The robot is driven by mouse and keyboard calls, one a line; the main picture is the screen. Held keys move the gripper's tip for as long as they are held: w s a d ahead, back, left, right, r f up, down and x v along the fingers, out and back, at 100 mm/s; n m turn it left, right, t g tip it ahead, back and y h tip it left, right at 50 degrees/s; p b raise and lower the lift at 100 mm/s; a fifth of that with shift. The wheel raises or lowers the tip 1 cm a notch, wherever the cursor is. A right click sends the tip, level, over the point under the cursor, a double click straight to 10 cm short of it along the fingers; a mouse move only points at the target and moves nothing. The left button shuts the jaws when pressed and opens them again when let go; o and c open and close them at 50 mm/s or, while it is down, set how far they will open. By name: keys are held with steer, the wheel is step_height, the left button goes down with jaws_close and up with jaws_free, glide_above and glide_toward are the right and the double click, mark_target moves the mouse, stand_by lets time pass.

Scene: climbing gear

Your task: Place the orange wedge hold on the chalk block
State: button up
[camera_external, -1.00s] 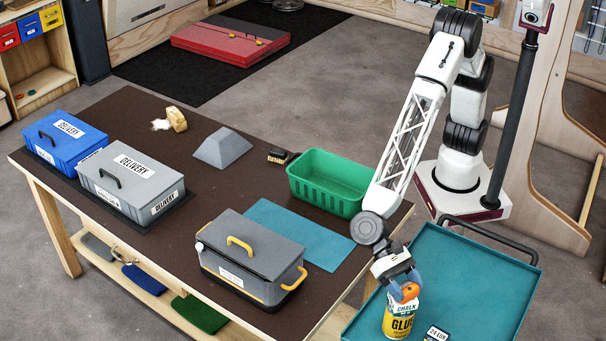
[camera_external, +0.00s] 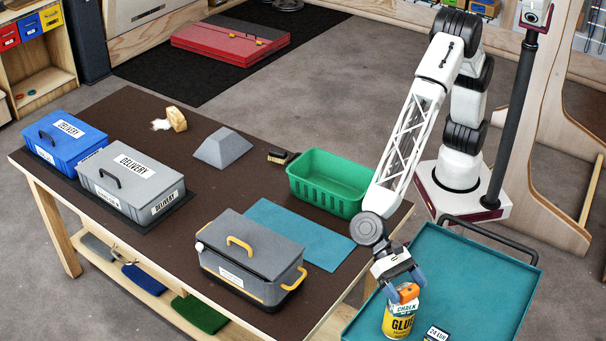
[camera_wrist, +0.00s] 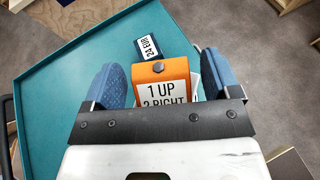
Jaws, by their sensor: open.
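The orange wedge hold (camera_external: 408,292) rests on the white chalk block (camera_external: 404,309), which sits on top of a yellow glue can (camera_external: 398,327) on the teal cart. In the wrist view the orange wedge hold (camera_wrist: 160,72) shows its bolt and a "1 UP 2 RIGHT" label; a sliver of white shows beside it. My gripper (camera_external: 405,289) is open, its blue fingers on either side of the hold. In the wrist view my gripper (camera_wrist: 163,80) shows a gap between each finger and the hold. The hold's underside is hidden.
A "24 EUR" tag (camera_external: 436,334) lies on the teal cart (camera_external: 470,270) beside the can. The brown table on the left bears a grey toolbox (camera_external: 250,255), green basket (camera_external: 330,183), grey wedge (camera_external: 222,148) and delivery boxes (camera_external: 130,180). The cart's far part is clear.

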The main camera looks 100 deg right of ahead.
steer(key=v, duration=1.2)
steer(key=shift+r, duration=0.15)
stand_by(0.7)
steer(key=s+d+r+n+t+h, duration=0.1)
steer(key=s+d+r+n+h, duration=0.15)
steer(key=d, duration=0.85)
steer(key=s+d+r+n+t+h, duration=0.1)
steer(key=d+r+n+t, duration=0.15)
steer(key=d, duration=0.95)
steer(key=s+d+r+n+t+h, duration=0.15)
steer(key=d+r, duration=0.25)
steer(key=d, duration=0.7)
steer(key=s+d+n+t+h, duration=0.1)
steer(key=s+d+n+h, duration=0.1)
steer(key=s+d, duration=0.5)
steer(key=s+d+f+n+t+h, duration=0.1)
steer(key=s+d+n+h, duration=0.1)
steer(key=s+d, duration=0.6)
steer(key=s+d+f+n+t+h, duration=0.1)
steer(key=s+d, duration=0.6)
steer(key=d, duration=1.1)
steer(key=n+h, duration=0.1)
steer(key=h, duration=0.1)
steer(key=shift+s+n+h, duration=0.3)
steer(key=shift+n+h, duration=0.05)
steer(key=shift+h, duration=0.05)
